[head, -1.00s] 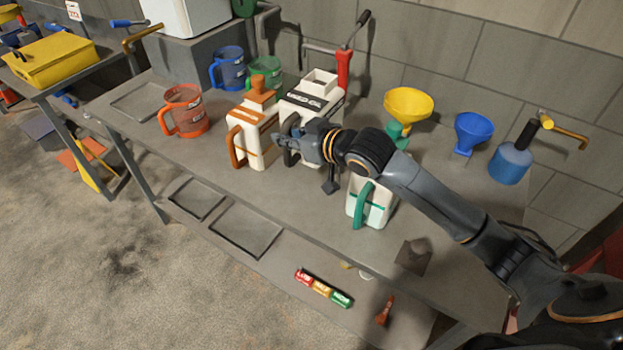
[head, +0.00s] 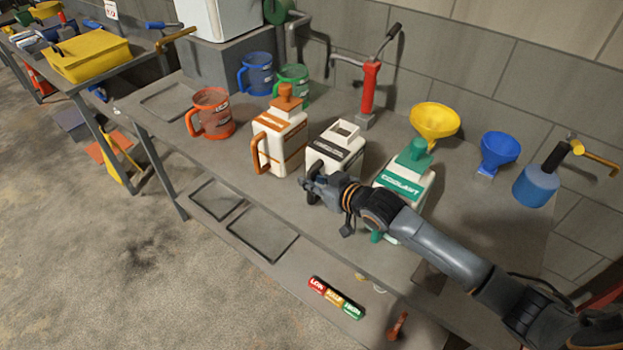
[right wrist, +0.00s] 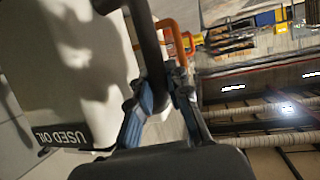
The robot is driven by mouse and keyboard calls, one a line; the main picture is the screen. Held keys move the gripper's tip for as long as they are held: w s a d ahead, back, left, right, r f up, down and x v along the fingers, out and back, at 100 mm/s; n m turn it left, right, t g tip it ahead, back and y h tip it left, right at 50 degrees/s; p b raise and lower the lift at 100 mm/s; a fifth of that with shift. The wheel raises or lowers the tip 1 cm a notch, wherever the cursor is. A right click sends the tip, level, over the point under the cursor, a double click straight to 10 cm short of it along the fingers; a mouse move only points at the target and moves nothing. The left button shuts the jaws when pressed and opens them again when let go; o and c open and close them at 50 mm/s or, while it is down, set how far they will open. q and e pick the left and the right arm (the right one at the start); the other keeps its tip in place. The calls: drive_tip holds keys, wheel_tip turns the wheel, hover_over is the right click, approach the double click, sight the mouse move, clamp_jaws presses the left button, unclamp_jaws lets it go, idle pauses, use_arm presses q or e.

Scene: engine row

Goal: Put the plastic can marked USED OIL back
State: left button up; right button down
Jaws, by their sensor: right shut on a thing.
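The right wrist view shows the USED OIL lettering on the can (right wrist: 75,70) and the handle between my fingers (right wrist: 160,98). My left gripper is out of view.
Orange (head: 211,115), blue (head: 256,73) and green (head: 292,82) jugs stand at the back left. My forearm passes close before the COOLANT can.

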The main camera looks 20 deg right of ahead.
drive_tip(key=shift+f, duration=0.1)
drive_tip(key=c, duration=1.3)
unclamp_jaws()
drive_tip(key=shift+r, duration=0.2)
drive_tip(key=b+v, duration=0.1)
drive_tip(key=v, duration=1.1)
drive_tip(key=shift+b, duration=0.4)
